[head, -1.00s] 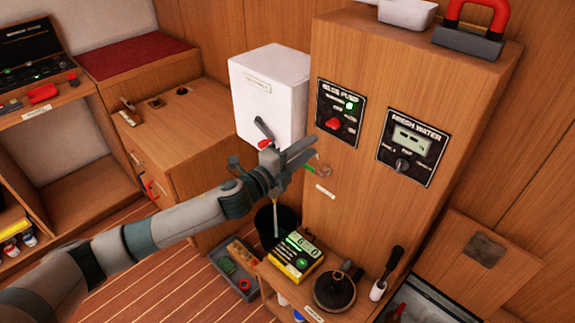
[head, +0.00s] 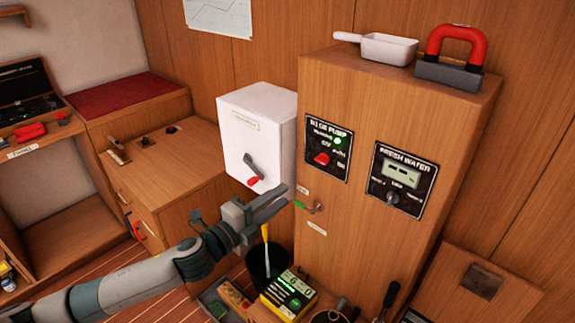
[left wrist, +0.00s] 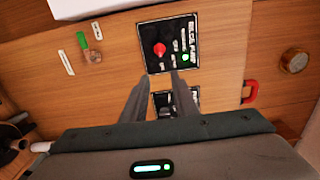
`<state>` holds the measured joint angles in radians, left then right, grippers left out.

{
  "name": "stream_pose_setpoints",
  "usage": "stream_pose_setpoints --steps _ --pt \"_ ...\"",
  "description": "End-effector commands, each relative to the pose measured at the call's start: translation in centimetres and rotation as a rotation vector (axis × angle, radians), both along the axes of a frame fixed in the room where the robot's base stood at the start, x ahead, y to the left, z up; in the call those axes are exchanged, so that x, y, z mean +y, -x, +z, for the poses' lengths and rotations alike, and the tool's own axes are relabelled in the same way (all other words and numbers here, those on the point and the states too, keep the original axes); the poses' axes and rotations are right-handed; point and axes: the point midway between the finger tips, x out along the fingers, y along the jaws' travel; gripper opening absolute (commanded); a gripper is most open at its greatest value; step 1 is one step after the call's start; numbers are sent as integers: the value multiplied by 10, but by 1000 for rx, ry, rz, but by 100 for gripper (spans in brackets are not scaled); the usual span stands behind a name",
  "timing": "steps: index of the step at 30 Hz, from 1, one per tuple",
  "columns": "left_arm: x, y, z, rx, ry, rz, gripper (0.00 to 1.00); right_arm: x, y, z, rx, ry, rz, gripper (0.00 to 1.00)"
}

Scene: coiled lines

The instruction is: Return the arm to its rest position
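My left arm reaches in from the lower left in the head view. Its gripper (head: 284,196) is in front of the wooden cabinet (head: 400,240), overlapping the lower edge of the white box (head: 262,115) in the picture. Its fingers are apart, with nothing seen between them. In the left wrist view the gripper (left wrist: 160,80) has its two fingers spread below the bilge pump panel (left wrist: 168,45). The fingertips appear close to the green-tipped handle (head: 300,204) in the head view, but in the wrist view this handle (left wrist: 84,42) is clear of them. My right gripper is not in view.
A black bucket (head: 268,268) with a yellow-handled tool stands below the gripper. A yellow-black meter (head: 288,295) sits on a low shelf beside it. The fresh water panel (head: 404,180) is on the cabinet. A wooden counter (head: 165,175) stands left.

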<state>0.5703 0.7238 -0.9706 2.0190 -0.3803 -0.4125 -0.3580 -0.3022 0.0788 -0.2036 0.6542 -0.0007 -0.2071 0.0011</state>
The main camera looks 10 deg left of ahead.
Motion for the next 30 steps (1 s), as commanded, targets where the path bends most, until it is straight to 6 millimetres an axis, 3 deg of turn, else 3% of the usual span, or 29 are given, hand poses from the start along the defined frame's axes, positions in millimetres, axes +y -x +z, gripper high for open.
stream_pose_setpoints --steps 5,8,11,16,20,26,30 --pt "2 -4 -8 17 9 10 27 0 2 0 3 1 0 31" --pt "8 -12 -25 56 27 37 27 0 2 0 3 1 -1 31" --pt "18 -24 -57 125 62 81 27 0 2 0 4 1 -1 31" --pt "48 -41 -142 297 147 200 27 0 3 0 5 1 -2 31" --pt "75 -39 -220 447 223 307 27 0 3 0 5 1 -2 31" --pt "113 -7 -337 662 334 470 27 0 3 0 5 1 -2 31" --pt "135 33 -413 800 403 583 27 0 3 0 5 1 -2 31"
